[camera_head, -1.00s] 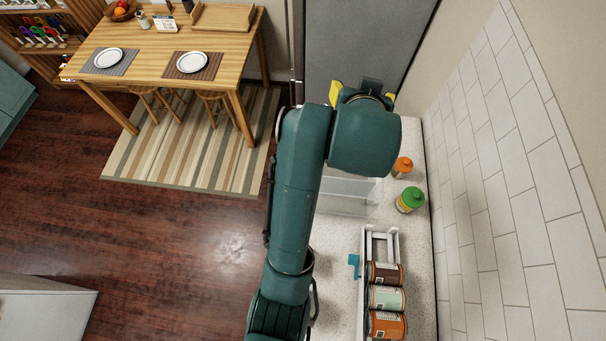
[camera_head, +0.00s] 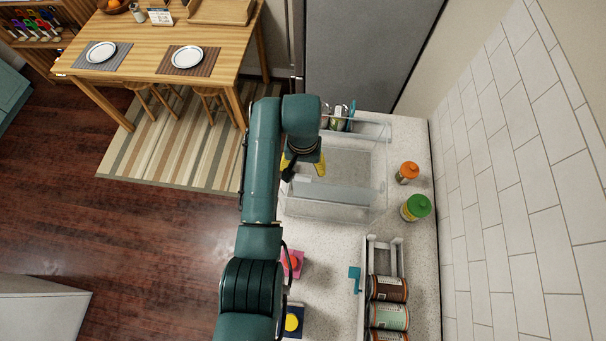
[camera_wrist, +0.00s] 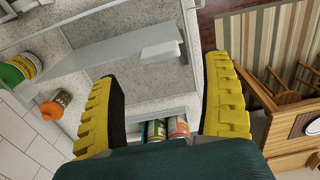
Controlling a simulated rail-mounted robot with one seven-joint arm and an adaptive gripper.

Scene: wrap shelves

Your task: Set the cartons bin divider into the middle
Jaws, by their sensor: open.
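A clear bin (camera_head: 375,165) stands on the speckled counter and looks empty of goods. A translucent divider panel (camera_head: 345,193) crosses it, nearer its front side than its back in the head view. In the wrist view the divider (camera_wrist: 115,55) has a white tab (camera_wrist: 160,50) at one end. My gripper (camera_head: 303,166) is over the bin's left side, with yellow fingers apart and nothing between them. In the wrist view my gripper (camera_wrist: 162,72) has the tab in the gap ahead of its fingertips, apparently not touching it. Whether the divider sits in a slot is unclear.
Orange-lidded (camera_head: 407,173) and green-lidded (camera_head: 415,207) jars stand right of the bin. A rack of cans (camera_head: 388,289) lies in front, with a teal piece (camera_head: 354,278) beside it. Pink (camera_head: 292,264) and dark blue (camera_head: 291,320) boxes line the left edge. The tiled wall bounds the right.

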